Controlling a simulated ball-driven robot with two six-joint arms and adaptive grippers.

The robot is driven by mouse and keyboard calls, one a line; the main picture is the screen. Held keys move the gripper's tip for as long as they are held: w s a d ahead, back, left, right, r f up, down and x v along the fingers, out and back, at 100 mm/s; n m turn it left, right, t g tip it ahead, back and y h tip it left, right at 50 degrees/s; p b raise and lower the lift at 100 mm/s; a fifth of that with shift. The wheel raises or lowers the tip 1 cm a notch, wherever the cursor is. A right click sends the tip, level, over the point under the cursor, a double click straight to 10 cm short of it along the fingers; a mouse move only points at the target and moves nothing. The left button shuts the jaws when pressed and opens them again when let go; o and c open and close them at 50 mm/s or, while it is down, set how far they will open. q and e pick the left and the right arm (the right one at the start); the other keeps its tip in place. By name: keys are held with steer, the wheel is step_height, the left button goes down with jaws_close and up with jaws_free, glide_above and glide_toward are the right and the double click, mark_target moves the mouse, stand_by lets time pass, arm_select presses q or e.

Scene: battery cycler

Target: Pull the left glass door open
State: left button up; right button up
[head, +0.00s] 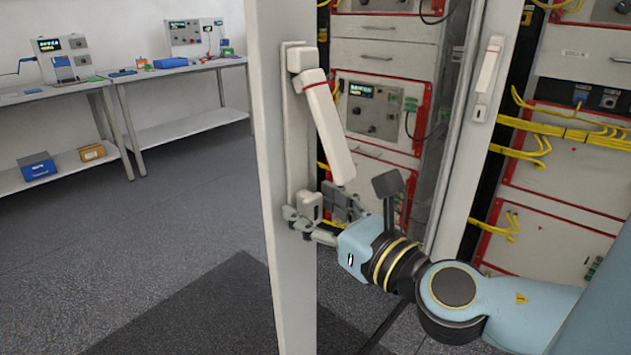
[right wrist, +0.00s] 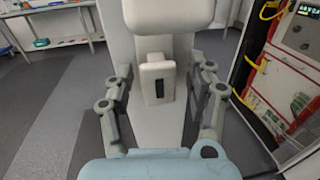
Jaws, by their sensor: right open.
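The left glass door (head: 270,120) stands swung out from the cabinet, its pale frame seen steeply from the side. Its white lever handle (head: 330,130) is tilted out from the long handle plate. A small block with a dark slot (right wrist: 158,82) sits on the plate below the lever. My right gripper (head: 318,212) is at this block, in front of the door. In the right wrist view my right gripper (right wrist: 160,92) is open, one finger on each side of the block with visible gaps. The door's glass is hard to make out. My left gripper is out of view.
The cabinet holds rack units (head: 375,112) with red-edged panels and yellow cables (head: 570,130). Another pale door frame with a handle (head: 487,75) stands right of the opening. Benches (head: 180,72) with instruments stand at the back left. The floor (head: 150,230) left of the door is clear.

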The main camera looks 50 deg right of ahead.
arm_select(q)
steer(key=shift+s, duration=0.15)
arm_select(e)
steer(key=shift+f, duration=0.1)
steer(key=v, duration=1.2)
